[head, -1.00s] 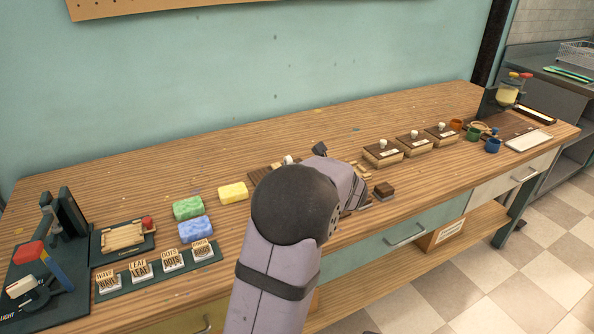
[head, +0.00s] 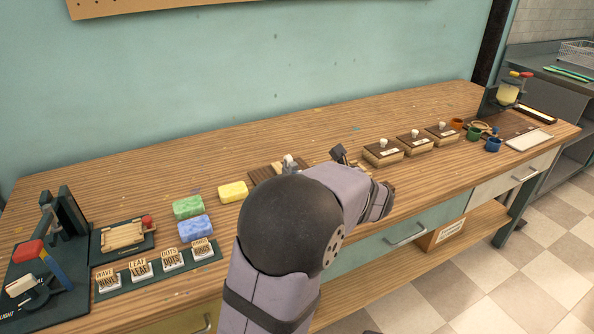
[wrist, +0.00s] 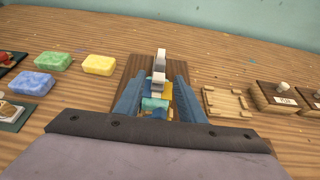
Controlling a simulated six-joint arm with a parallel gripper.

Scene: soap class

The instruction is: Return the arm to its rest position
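My arm (head: 290,225) reaches over the bench from the front in the head view, and its end is bent to the right. The arm hides the gripper fingers in that view. In the wrist view my gripper (wrist: 156,90) is open, with its two blue-grey fingers apart. Between and beyond them is a dark wooden board with an upright light-grey part (wrist: 160,62). Small yellow and teal surfaces (wrist: 156,103) show low between the fingers, with gaps to both sides. I cannot tell how far below the fingers they lie.
Green (head: 188,207), yellow (head: 233,191) and blue (head: 195,229) soap blocks lie left of the arm. A stamp rack (head: 160,268) stands in front of them. Several knobbed wooden boxes (head: 383,152) and small cups (head: 492,145) stand right. The back of the bench is clear.

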